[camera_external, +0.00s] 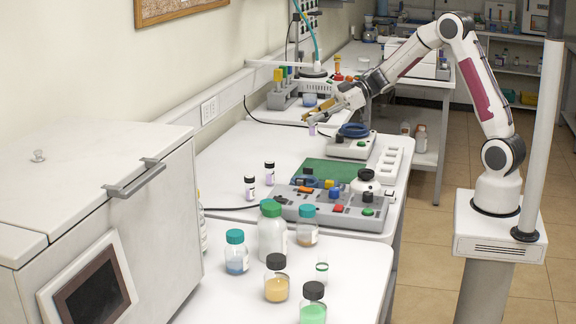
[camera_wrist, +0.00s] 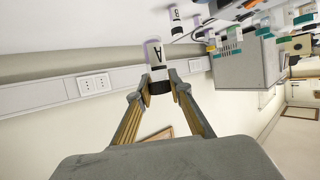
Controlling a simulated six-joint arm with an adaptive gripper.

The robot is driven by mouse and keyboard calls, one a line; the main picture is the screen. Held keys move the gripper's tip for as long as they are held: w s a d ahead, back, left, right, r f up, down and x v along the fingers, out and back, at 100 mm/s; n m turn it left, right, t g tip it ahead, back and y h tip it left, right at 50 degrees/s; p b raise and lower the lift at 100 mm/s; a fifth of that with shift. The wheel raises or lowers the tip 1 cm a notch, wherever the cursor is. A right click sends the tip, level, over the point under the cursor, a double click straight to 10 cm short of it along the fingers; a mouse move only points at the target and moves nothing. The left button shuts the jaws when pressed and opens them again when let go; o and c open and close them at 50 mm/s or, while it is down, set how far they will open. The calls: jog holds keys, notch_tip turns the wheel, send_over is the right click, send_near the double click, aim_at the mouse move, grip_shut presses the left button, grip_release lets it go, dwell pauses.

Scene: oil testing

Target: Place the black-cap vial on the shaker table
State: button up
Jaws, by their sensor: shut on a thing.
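My gripper (camera_external: 318,111) is shut on a small clear vial (camera_external: 312,129) and holds it in the air above the far part of the white bench. In the wrist view my gripper's fingertips (camera_wrist: 160,86) close on the black cap, and the vial (camera_wrist: 154,52) shows a white label with the letter A. A green-topped platform (camera_external: 330,171) and a white device with a blue ring (camera_external: 350,147) are on the bench; I cannot tell for certain which is the shaker table. The held vial is left of and above the blue-ringed device, apart from it.
Two black-cap vials (camera_external: 250,187) (camera_external: 269,173) stand left of the green platform. A grey button panel (camera_external: 330,212) lies in front of it. Several capped bottles, one large and white (camera_external: 272,238), crowd the near bench. A wall and a large cabinet (camera_external: 90,190) bound the left.

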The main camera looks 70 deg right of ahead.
jog(key=w+a+r+n+g+y, duration=0.1)
jog(key=w+a+n+g+y, duration=0.1)
jog(key=w+a, duration=0.7)
jog(key=w+a+n+g+y, duration=0.25)
jog(key=w+a, duration=0.45)
jog(key=a, duration=0.4)
jog(key=a+f+n+g, duration=0.1)
jog(key=a+n+g, duration=0.1)
jog(key=a, duration=1.2)
jog(key=s+a+f+n+g, duration=0.1)
jog(key=a+n, duration=0.1)
jog(key=a, duration=1.2)
jog(key=shift+s+a+f+g+y, duration=0.2)
jog(key=shift+a+f+g+y, duration=0.05)
jog(key=shift+f+g+y, duration=0.1)
jog(key=shift+f, duration=2.45)
jog(key=shift+f, duration=2.5)
